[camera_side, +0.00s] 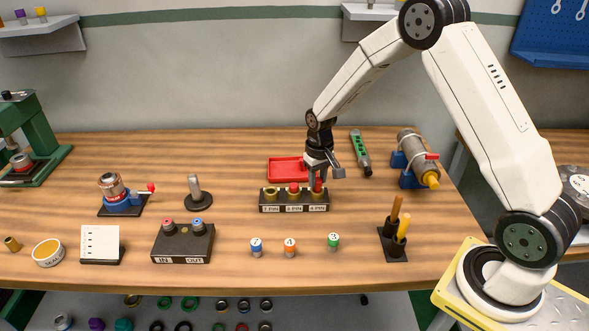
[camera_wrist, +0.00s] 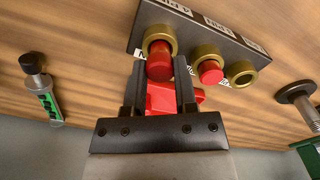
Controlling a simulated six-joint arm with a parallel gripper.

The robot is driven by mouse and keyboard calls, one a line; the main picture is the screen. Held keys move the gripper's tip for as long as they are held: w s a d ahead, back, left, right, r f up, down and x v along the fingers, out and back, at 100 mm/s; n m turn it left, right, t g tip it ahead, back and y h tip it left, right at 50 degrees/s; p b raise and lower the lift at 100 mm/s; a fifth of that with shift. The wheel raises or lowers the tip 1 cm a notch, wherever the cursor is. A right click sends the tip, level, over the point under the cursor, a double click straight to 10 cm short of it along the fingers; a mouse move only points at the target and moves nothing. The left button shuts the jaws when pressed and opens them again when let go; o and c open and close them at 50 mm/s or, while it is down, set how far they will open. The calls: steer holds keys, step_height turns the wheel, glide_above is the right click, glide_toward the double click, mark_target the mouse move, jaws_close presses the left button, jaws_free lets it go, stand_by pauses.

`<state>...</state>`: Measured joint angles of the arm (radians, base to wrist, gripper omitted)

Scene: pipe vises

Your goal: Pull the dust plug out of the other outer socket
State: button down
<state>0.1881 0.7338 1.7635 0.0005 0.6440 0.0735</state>
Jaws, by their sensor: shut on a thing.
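The dark socket block (camera_side: 293,202) has three brass sockets in a row, with PIN labels on its front. In the side view the left socket (camera_side: 271,194) is open and empty, and the middle one holds a red plug (camera_side: 293,187). My gripper (camera_side: 318,177) points down over the right socket, the one labelled 4 PIN. It is shut on the red dust plug (camera_wrist: 160,63) there. In the wrist view a finger stands on each side of this plug, which lines up with its brass ring (camera_wrist: 160,35). I cannot tell how deep the plug sits.
A red tray (camera_side: 284,166) lies right behind the block. Several small labelled cylinders (camera_side: 290,248) stand in front.

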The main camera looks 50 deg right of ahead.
mark_target(317, 180)
steer(key=shift+r, duration=1.65)
